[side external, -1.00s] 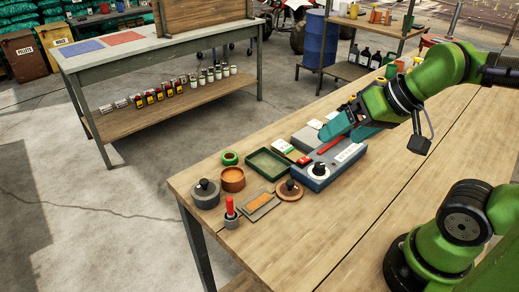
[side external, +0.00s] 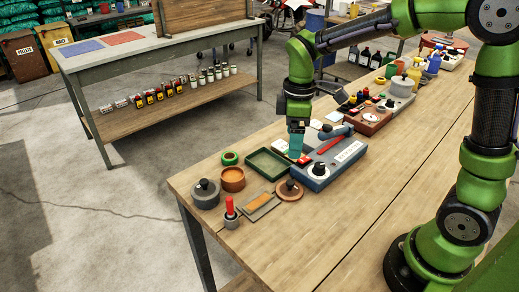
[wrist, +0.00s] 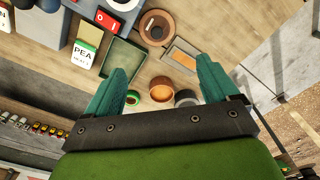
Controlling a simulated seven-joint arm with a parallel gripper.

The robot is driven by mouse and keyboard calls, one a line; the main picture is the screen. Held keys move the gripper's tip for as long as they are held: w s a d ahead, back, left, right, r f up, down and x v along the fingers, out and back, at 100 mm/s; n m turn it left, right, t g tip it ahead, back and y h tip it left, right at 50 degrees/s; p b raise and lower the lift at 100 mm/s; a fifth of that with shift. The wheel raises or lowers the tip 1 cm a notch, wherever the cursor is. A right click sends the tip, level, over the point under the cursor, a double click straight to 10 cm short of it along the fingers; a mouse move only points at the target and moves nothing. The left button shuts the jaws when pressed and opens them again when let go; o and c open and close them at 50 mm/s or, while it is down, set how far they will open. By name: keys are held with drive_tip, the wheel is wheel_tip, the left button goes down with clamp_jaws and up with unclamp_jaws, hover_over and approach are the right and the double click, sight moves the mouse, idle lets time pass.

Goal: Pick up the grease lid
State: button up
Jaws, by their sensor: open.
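A round brown lid with a black knob (side external: 290,194) lies flat on the wooden bench, near the front of the small items. It also shows at the top of the wrist view (wrist: 150,36). A grey round pot (side external: 205,200) with a dark knobbed top stands further left. No label tells which is the grease lid; the brown one looks like a loose lid. My gripper (side external: 295,152) points down behind and above the brown lid, beside the blue-grey box. In the wrist view its teal fingers (wrist: 162,70) are spread, with nothing held between them.
An orange-brown pot (side external: 232,182), a green tray (side external: 255,166), a green ring (side external: 229,158) and a grey plate with an orange patch (side external: 248,209) surround the lid. A red-handled tool (side external: 230,213) stands upright in front. The blue-grey box (side external: 338,166) sits right.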

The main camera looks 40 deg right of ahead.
sight(290, 182)
drive_tip(key=f+n, duration=0.1)
drive_tip(key=f, duration=0.9)
drive_tip(key=f+n, duration=0.1)
drive_tip(key=f, duration=0.5)
drive_tip(key=shift+w+d+n, duration=0.15)
drive_tip(key=shift+d+n, duration=0.05)
drive_tip(key=shift+n, duration=0.1)
drive_tip(key=c, duration=0.7)
